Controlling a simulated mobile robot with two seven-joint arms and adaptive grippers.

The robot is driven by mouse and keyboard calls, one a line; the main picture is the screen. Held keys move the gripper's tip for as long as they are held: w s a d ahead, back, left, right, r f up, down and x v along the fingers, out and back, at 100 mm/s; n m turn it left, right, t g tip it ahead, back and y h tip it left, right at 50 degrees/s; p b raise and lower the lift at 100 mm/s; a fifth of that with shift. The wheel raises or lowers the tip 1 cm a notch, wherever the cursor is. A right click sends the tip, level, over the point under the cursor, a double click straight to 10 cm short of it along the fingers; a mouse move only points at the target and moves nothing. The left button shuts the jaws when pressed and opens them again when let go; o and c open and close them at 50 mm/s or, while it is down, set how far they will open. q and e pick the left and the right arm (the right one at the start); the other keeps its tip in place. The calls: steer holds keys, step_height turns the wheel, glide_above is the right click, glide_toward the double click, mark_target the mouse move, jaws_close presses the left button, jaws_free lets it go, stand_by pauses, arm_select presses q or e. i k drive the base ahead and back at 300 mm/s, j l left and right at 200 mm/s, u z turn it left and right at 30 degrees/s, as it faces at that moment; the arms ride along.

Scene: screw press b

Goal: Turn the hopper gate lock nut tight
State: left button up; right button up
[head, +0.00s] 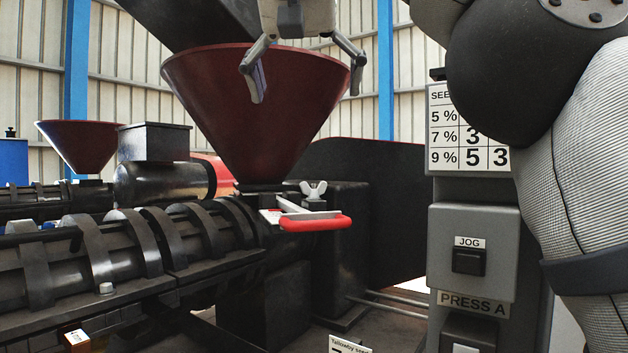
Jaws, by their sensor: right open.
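The lock nut (314,190), a pale metal wing nut, stands on top of the press at the foot of the hopper. Just below it lies the hopper gate, a flat pale plate with a red handle (316,223) pointing right. The dark red hopper (250,110) is a wide cone above and left of the nut. My right gripper (307,92) hangs from the top of the view in front of the hopper, fingers spread and empty. It is above the nut and apart from it. My left gripper is out of view.
The grey control post with a JOG button (469,261) and a number chart (465,145) stands to the right, close to my arm. The ribbed black press barrel (130,250) runs left. A second red hopper (80,145) stands behind. The space directly above the nut looks clear.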

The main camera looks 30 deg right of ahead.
mark_target(305, 188)
steer(key=k, duration=1)
